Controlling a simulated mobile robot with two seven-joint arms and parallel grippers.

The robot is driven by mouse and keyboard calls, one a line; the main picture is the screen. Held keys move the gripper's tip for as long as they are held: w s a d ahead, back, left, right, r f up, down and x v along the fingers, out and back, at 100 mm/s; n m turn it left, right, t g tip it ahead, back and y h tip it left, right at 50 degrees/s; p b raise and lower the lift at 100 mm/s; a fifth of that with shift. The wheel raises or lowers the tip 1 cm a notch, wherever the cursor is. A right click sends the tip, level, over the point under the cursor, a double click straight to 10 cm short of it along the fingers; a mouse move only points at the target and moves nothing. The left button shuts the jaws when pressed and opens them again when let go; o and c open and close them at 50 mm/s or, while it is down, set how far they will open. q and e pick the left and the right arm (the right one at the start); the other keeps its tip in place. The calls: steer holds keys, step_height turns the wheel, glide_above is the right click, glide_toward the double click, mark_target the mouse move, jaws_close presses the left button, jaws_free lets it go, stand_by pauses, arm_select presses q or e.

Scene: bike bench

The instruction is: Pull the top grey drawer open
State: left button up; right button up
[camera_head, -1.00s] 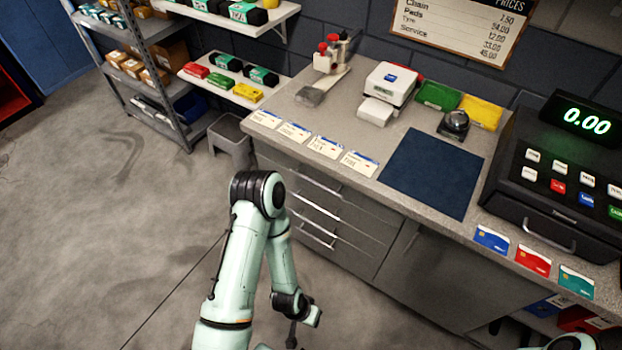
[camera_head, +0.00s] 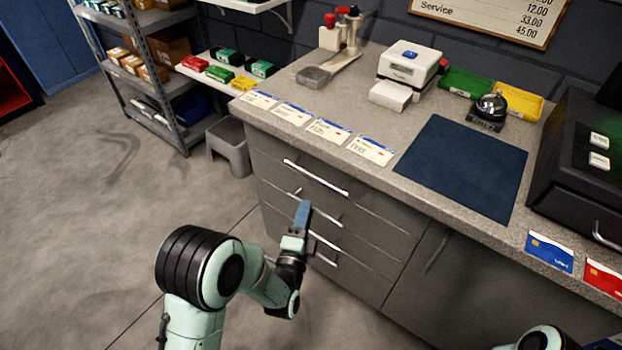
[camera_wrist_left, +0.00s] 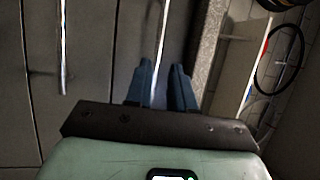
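The top grey drawer (camera_head: 285,160) is under the counter's left part, closed, with a bright horizontal bar handle (camera_head: 315,177). My left gripper (camera_head: 303,212) is in front of the drawer stack, its blue fingers pointing up towards the drawers, overlapping the lower handles in the head view. In the left wrist view the fingers (camera_wrist_left: 163,85) are apart, and a bright handle bar (camera_wrist_left: 163,45), the one nearest the counter edge, runs into the gap between them. I cannot tell whether they touch it. My right gripper is not in view; only part of my right arm shows at bottom right.
Lower drawers with similar handles (camera_head: 323,245) sit below, and a cabinet door (camera_head: 430,275) is to the right. The counter (camera_head: 395,140) overhangs above, with price cards along its edge. Floor at left is clear.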

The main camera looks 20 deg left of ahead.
mark_target(315, 176)
arm_select(q)
steer(key=w, duration=0.3)
steer(key=w+r, duration=0.1)
steer(key=w, duration=0.3)
steer(key=w+b, duration=0.1)
steer(key=w, duration=0.2)
steer(key=shift+w+a+r, duration=0.3)
steer(key=shift+w+r, duration=0.05)
steer(key=shift+r, duration=0.05)
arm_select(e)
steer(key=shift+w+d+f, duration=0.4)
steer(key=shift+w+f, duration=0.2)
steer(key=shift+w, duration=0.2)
arm_select(q)
jaws_close()
